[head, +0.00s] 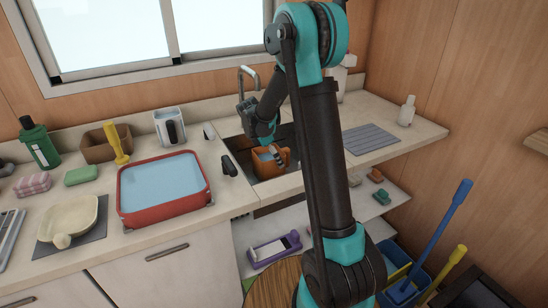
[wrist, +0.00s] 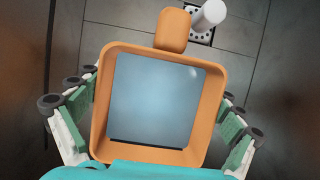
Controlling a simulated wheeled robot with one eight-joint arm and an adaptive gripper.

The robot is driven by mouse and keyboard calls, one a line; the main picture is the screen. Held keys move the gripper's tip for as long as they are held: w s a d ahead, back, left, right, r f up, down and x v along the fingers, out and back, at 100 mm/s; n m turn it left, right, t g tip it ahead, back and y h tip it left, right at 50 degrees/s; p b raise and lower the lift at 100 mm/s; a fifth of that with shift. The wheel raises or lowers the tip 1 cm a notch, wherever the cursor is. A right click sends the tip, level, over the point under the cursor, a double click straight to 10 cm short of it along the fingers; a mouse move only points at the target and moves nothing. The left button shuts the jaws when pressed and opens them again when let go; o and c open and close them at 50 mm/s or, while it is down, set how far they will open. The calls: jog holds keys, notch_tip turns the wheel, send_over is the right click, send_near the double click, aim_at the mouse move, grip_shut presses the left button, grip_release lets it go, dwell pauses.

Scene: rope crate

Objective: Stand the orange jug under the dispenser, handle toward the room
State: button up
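The orange jug (head: 267,168) is in the sink below the faucet, with my gripper (head: 270,145) over it. In the wrist view the jug (wrist: 160,158) is seen from above, with a square rim and a smooth blue-grey surface inside that looks like water. Its handle (wrist: 173,30) points to the top of that view. The green finger pads of my gripper (wrist: 160,115) lie against opposite sides of the jug. Contact lower down is hidden under the rim. A white object (head: 340,78), partly hidden behind my arm, may be the dispenser.
The sink's faucet (head: 248,75) rises behind the jug, and a drain (wrist: 200,37) shows near the handle. A red basin of water (head: 125,205) stands left of the sink. A grey ribbed mat (head: 370,139) lies bare on the right counter, with a white bottle (head: 406,112) beyond.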

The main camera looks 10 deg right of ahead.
jog(key=shift+o, duration=0.6)
jog(key=v, duration=1.2)
jog(key=shift+s, duration=0.2)
